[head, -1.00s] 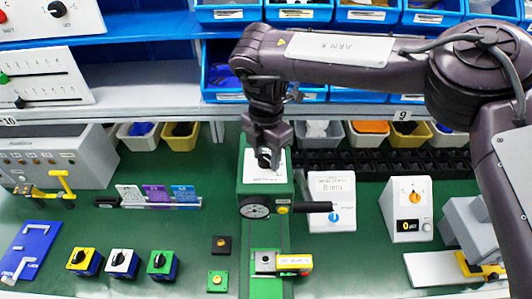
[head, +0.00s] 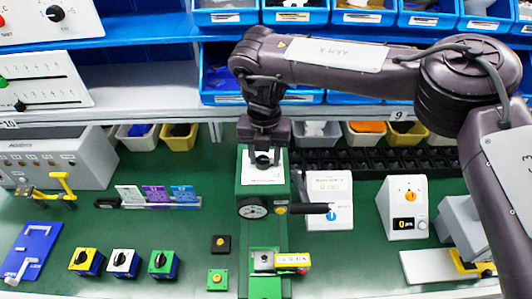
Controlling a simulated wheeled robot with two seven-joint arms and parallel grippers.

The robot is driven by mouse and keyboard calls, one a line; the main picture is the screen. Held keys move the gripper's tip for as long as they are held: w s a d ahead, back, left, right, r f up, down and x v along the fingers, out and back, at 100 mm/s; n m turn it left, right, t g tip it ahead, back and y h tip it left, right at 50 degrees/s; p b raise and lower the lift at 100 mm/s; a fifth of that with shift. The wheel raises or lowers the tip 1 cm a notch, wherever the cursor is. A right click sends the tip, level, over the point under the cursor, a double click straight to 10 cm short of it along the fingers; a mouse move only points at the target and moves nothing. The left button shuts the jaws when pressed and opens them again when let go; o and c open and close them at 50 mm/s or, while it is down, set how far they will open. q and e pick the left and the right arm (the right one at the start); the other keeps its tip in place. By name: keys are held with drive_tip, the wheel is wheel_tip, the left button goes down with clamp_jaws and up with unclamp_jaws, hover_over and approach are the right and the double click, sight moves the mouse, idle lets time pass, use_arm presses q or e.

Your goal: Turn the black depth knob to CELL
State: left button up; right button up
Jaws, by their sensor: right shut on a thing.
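A green upright device (head: 244,190) stands at the middle of the bench. It has a white label plate on its upper face, a round dial (head: 252,208) low on its front, and a black lever (head: 308,208) pointing right. My right gripper (head: 263,162) reaches down from above onto the label plate. It is shut on the black depth knob there. The knob is mostly hidden between the fingers, and I cannot read its setting or the word CELL. My left gripper is out of view.
A white meter box (head: 329,187) stands close to the right. Left of the device is a card holder (head: 160,206). Small yellow, white and green switch boxes (head: 123,263) stand at the front left. A yellow-handled block (head: 291,260) is in front. Blue bins (head: 220,80) line the shelf behind.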

drive_tip(key=n, duration=0.4)
drive_tip(key=shift+a+r+n, duration=0.15)
drive_tip(key=shift+a+n, duration=0.15)
drive_tip(key=shift+n, duration=0.1)
drive_tip(key=n+p, duration=0.1)
drive_tip(key=n, duration=0.9)
drive_tip(key=shift+f+n, duration=0.25)
drive_tip(key=shift+n, duration=0.15)
drive_tip(key=shift+s+f+n, duration=0.1)
drive_tip(key=shift+f+n, duration=0.05)
drive_tip(key=shift+n, duration=1.85)
drive_tip(key=o, duration=0.8)
drive_tip(key=shift+s, duration=0.1)
drive_tip(key=shift+r, duration=0.2)
